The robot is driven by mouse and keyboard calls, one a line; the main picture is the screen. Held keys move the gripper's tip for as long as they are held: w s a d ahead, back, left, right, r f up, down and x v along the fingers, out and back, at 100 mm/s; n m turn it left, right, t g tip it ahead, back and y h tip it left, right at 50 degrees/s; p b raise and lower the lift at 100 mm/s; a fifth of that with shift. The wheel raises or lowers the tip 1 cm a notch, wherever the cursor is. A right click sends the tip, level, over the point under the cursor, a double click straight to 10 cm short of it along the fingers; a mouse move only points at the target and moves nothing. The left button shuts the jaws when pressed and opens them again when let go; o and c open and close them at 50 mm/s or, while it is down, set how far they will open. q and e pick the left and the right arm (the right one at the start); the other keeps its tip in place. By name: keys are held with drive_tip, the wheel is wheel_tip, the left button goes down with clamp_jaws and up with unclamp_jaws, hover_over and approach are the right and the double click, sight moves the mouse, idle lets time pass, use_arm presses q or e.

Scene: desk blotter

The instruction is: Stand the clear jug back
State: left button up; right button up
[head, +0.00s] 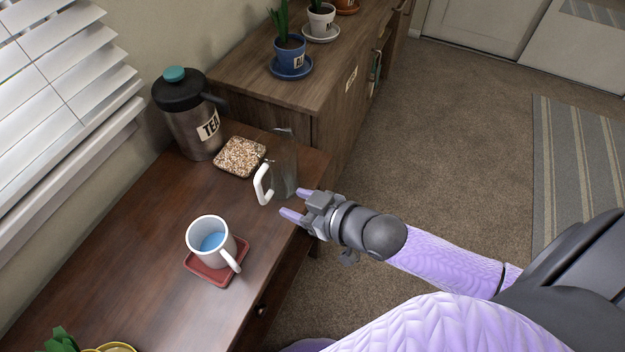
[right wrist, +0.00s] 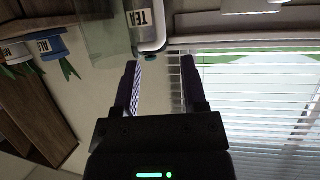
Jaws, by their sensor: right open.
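The clear jug (head: 285,160) with a white handle (head: 263,184) appears upright near the desk's right edge, close to the speckled square coaster (head: 239,157) but not on it. Its handle faces the front left. My right gripper (head: 293,202) is open and empty, just in front of the jug, with its fingertips near the jug's lower part. In the right wrist view the jug (right wrist: 97,35) and its handle (right wrist: 161,38) show just beyond the open fingers (right wrist: 160,65). Whether a finger touches the jug I cannot tell. My left gripper is not in view.
A steel tea flask (head: 185,130) with a teal knob stands behind the coaster. A white mug (head: 207,232) with blue liquid sits on a red coaster (head: 215,277). A cabinet (head: 235,83) with potted plants stands behind the desk. The desk's left front is mostly clear.

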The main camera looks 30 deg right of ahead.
drive_tip(key=s+d+f+m+g+h, duration=0.15)
drive_tip(key=s+d+f, duration=0.25)
drive_tip(key=f, duration=0.5)
drive_tip(key=s+d+f+m+g+h, duration=0.1)
drive_tip(key=s+d+f+g+h, duration=0.25)
drive_tip(key=f, duration=0.45)
drive_tip(key=s+f+g, duration=0.3)
drive_tip(key=s+f, duration=0.3)
drive_tip(key=s, duration=0.8)
drive_tip(key=s+f+g+h, duration=0.1)
drive_tip(key=s+f+g, duration=0.3)
drive_tip(key=s, duration=1)
wheel_tip(320, 180, down, 2)
drive_tip(key=shift+d+f+h, duration=0.15)
drive_tip(key=shift+h, duration=0.15)
